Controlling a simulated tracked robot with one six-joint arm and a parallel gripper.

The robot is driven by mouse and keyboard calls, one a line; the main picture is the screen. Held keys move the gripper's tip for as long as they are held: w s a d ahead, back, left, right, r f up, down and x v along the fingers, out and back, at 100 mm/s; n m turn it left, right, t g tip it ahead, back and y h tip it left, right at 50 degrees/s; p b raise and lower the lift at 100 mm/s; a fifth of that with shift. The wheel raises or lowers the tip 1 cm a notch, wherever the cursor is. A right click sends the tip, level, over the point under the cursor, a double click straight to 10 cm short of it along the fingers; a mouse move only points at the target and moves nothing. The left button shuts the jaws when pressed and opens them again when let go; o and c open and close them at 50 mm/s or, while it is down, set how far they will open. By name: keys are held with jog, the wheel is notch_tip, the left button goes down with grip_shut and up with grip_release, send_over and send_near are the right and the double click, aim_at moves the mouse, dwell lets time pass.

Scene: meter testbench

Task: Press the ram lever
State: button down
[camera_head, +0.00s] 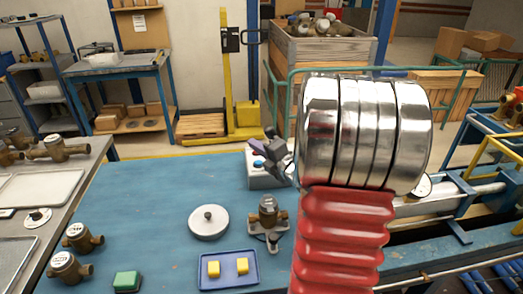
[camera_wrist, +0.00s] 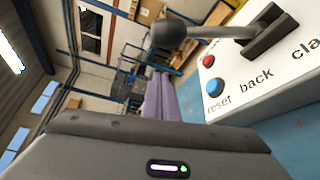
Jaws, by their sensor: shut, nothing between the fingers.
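The ram lever (camera_wrist: 215,32) shows in the wrist view at the upper right. It has a dark round knob and a thin rod from a black mount on a white control box (camera_wrist: 285,75). The box bears a red button (camera_wrist: 208,61), a blue button (camera_wrist: 212,86) and the words "reset" and "back"; another word is cut off at "cla". In the head view the box (camera_head: 268,182) stands on the blue bench. My gripper (camera_head: 254,146) is over it, its purple fingers (camera_wrist: 158,90) shut and empty. The knob appears beside the fingertips in the wrist view; I cannot tell the gap.
A large chrome and red ribbed body hides the right middle.

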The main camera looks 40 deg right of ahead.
jog(key=shift+w+f, duration=0.1)
jog(key=shift+w, duration=0.35)
jog(key=shift+w+d, duration=0.1)
jog(key=shift+d, duration=0.15)
jog(key=shift+s+d+r, duration=0.3)
jog(key=shift+s+d, duration=0.1)
jog(key=shift+d, duration=0.4)
jog(key=shift+s+d+r, duration=0.25)
jog(key=shift+s+d, duration=0.15)
jog(key=shift+d, duration=0.35)
